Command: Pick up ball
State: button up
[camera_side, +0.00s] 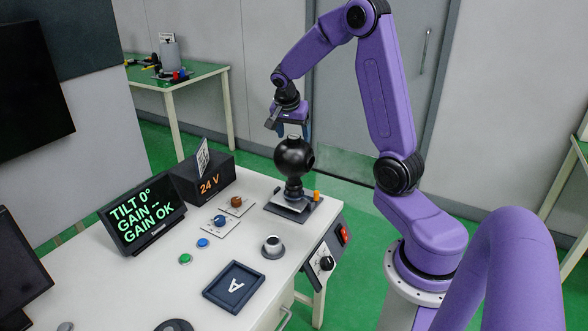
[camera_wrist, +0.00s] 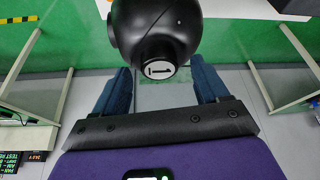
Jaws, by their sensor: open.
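A glossy black ball (camera_side: 294,157) sits on a short black neck over a small base plate (camera_side: 293,204) at the far right part of the white table. It has a round opening on its right side. In the wrist view the ball (camera_wrist: 158,28) fills the top middle, and a white disc marked "1" (camera_wrist: 160,70) shows on it. My gripper (camera_side: 290,131) is just above the ball, pointing down, with its blue fingers apart and nothing between them that I can see clearly. In the wrist view the fingers of my gripper (camera_wrist: 160,80) stand on either side below the ball.
On the white table (camera_side: 140,285) stand a display (camera_side: 142,213), a black "24 V" box (camera_side: 203,178), several buttons, a silver knob-like piece (camera_side: 272,245) and a dark tray marked "A" (camera_side: 250,277). A small orange peg (camera_side: 316,196) is beside the ball's base.

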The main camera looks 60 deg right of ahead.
jog(key=shift+d+f, duration=0.15)
jog(key=shift+f, duration=0.2)
jog(key=shift+c, duration=0.4)
grip_shut()
